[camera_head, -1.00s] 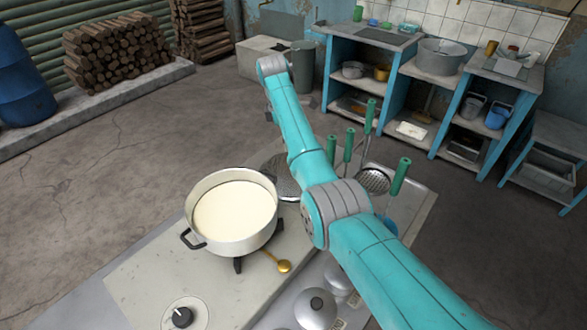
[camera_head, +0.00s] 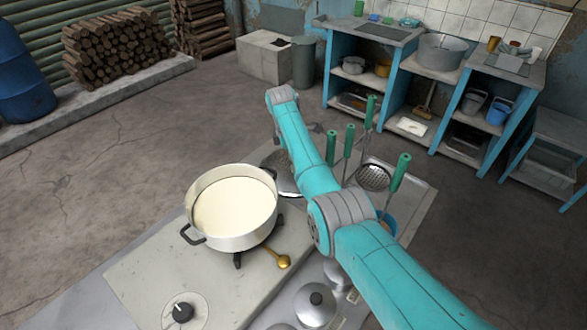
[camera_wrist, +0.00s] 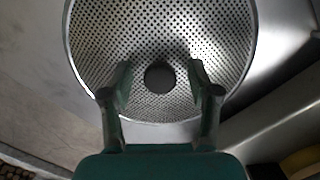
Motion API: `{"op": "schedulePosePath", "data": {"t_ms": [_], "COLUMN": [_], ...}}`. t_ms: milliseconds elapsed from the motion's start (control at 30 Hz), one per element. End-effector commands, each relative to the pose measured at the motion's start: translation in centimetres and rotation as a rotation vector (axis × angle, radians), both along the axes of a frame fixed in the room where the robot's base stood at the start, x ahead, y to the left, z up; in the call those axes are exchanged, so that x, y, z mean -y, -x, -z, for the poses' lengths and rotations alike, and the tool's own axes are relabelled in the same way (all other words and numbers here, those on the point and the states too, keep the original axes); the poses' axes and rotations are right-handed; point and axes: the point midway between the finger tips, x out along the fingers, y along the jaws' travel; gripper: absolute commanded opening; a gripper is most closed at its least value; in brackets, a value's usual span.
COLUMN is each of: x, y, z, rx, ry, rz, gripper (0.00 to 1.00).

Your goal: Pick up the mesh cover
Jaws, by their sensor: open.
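The mesh cover (camera_wrist: 165,30) is a round, perforated metal disc with a pale rim and a dark round knob (camera_wrist: 159,77) in its middle. It fills the upper middle of the wrist view. In the head view the mesh cover (camera_head: 287,187) lies beside the pot, partly hidden by my arm. My gripper (camera_wrist: 160,80) is open, with one finger on each side of the knob in the picture. It holds nothing. I cannot tell how far the fingertips are above the disc. The gripper is hidden in the head view.
A pot of milk (camera_head: 234,207) stands on the burner, left of the cover. Several green-handled tools (camera_head: 349,141) stand upright to the right, close to my arm.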

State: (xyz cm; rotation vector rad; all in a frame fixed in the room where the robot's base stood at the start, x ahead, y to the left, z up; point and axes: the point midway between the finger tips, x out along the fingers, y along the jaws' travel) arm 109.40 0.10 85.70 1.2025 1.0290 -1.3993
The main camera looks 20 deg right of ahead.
Motion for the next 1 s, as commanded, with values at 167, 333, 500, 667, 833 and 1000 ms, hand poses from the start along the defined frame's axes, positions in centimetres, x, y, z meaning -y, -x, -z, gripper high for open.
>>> {"op": "schedulePosePath", "data": {"t_ms": [167, 333, 500, 667, 833, 1000], "x": [0.1, 0.1, 0.1, 0.1, 0.1, 0.1], "y": [0.0, 0.0, 0.0, 0.0, 0.0, -0.1], "z": [0.6, 0.6, 0.6, 0.5, 0.3, -1.7], "rx": [0.001, 0.001, 0.001, 0.001, 0.002, 0.004], "ry": [0.000, 0.000, 0.000, 0.000, 0.000, 0.001], "rz": [0.001, 0.001, 0.001, 0.001, 0.001, 0.001], "gripper": [0.61, 0.44, 0.01, 0.00, 0.00, 0.00]}}
